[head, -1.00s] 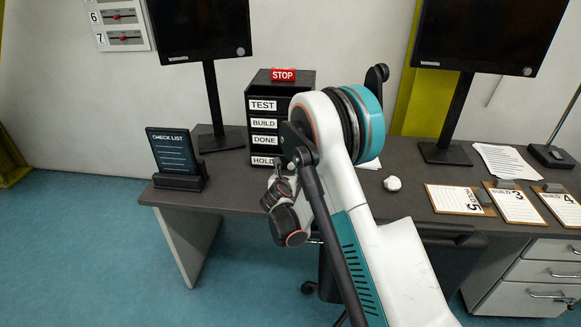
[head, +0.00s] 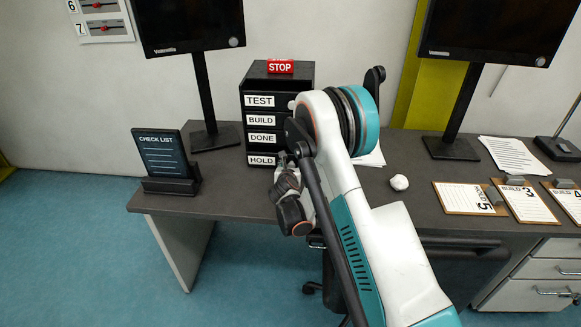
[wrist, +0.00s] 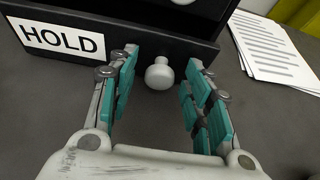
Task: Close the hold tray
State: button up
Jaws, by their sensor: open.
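The black tray unit (head: 278,82) stands on the desk, with drawers labelled TEST, BUILD, DONE and HOLD. The HOLD tray (head: 262,160) is the lowest; my arm hides part of its front. In the wrist view the HOLD tray front (wrist: 125,58) shows its label at the left and a white round knob (wrist: 159,74). In the head view my arm largely hides the gripper.
A check list stand (head: 168,160) is left of the unit. Monitors (head: 188,25) stand behind. A crumpled white ball (head: 399,182) and clipboards (head: 470,198) lie to the right. Paper sheets (wrist: 270,48) lie right of the tray. The desk before the tray is bare.

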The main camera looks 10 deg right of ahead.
aim_at(292, 160)
jog(key=shift+c, duration=0.5)
grip_shut()
jog(key=shift+w+d, duration=0.25)
jog(key=shift+w, duration=0.45)
jog(key=shift+w+d, duration=0.2)
jog(key=shift+w, duration=0.5)
jog(key=shift+w+d, duration=0.25)
jog(key=shift+w, duration=0.45)
jog(key=shift+o, duration=0.5)
grip_release()
jog(key=shift+w, duration=0.1)
jog(key=v, duration=1.2)
